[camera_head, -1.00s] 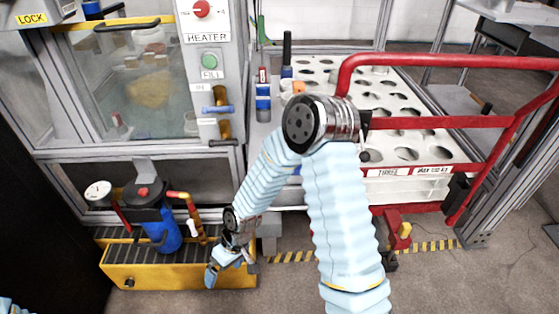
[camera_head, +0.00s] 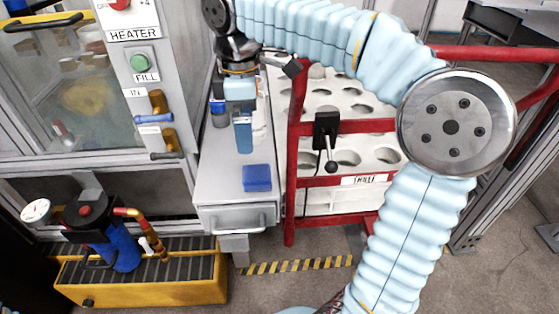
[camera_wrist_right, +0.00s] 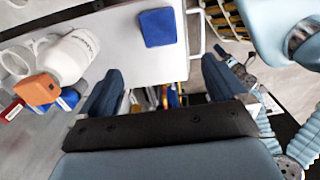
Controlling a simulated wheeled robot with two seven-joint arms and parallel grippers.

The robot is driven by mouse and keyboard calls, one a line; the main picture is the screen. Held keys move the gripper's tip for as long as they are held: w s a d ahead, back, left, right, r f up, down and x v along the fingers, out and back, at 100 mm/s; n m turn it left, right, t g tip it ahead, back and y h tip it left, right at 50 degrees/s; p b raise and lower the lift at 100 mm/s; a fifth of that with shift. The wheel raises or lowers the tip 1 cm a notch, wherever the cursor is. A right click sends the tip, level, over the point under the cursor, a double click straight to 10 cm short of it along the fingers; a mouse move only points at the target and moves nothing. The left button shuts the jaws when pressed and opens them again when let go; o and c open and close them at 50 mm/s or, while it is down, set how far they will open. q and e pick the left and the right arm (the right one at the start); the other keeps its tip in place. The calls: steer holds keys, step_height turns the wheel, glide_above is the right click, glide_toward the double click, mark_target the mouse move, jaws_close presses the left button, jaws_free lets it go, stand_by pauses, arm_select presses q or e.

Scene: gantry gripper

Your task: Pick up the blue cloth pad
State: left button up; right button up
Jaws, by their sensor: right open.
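The blue cloth pad (camera_head: 257,178) lies flat near the front of the grey cabinet top (camera_head: 212,180). In the right wrist view the pad (camera_wrist_right: 157,27) is at the top, ahead of and apart from the fingers. My right gripper (camera_head: 243,135) points down over the cabinet top, behind the pad in the head view. In the right wrist view its two blue fingers (camera_wrist_right: 165,85) are spread with nothing held between them. My left gripper is not in view.
A white bottle with an orange cap (camera_wrist_right: 42,88) is left of the fingers in the wrist view. The red-railed cart (camera_head: 335,182) stands right of the cabinet. The heater cabinet with valve handles (camera_head: 153,118) stands left. The cabinet top around the pad is clear.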

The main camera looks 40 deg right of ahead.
steer(key=d+f, duration=0.1)
steer(key=b, duration=0.2)
glide_above(256, 173)
steer(key=f, duration=0.6)
steer(key=shift+w+f, duration=0.25)
steer(key=f, duration=0.5)
steer(key=shift+s+f, duration=0.25)
steer(key=shift+f, duration=0.15)
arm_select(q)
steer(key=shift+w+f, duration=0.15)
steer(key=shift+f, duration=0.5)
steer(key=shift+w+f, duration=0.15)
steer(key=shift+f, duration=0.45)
arm_select(e)
steer(key=shift+c, duration=0.5)
steer(key=c, duration=1)
